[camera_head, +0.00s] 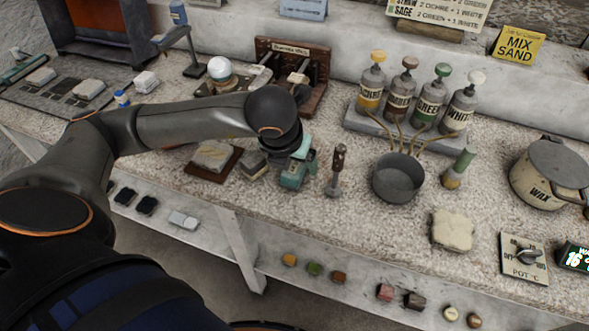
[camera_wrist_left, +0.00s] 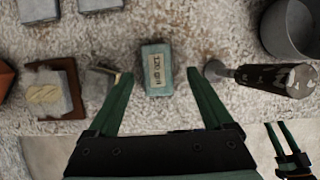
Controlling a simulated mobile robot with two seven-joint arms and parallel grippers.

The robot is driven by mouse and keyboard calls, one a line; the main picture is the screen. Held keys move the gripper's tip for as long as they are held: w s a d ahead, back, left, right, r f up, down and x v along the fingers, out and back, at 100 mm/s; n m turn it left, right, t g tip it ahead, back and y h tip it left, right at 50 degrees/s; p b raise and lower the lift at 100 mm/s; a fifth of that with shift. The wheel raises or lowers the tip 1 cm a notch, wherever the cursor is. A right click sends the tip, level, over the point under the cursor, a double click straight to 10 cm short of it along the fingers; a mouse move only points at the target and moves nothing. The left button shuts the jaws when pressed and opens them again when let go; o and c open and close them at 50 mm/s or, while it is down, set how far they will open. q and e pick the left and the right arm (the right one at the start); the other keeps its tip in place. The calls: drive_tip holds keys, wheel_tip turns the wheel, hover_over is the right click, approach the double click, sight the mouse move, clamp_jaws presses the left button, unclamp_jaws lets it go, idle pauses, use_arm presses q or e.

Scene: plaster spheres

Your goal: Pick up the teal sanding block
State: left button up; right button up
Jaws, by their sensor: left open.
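The teal sanding block (camera_wrist_left: 156,72) lies on the pale, rough bench top, with a light label bearing dark writing on its upper face. In the head view the block (camera_head: 291,180) shows partly below my left gripper (camera_head: 298,158). In the left wrist view my left gripper (camera_wrist_left: 160,76) is open. Its two green fingers stand apart, one to each side of the block, with gaps between them and it. What looks like my right gripper (camera_wrist_left: 283,138), also with green fingers, shows at the lower right edge of the wrist view.
A grey pot (camera_head: 398,180) is farther right. A grey block (camera_head: 254,164) and a brown tray (camera_head: 197,174) with a pale slab lie to the left. Labelled bottles (camera_head: 429,103) stand behind. The bench's front edge is close.

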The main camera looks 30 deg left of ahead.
sight(294, 166)
use_arm(q)
drive_tip(key=shift+a+x, duration=0.1)
drive_tip(key=shift+x, duration=0.85)
drive_tip(key=shift+a+x, duration=0.15)
drive_tip(key=shift+x, duration=0.8)
clamp_jaws()
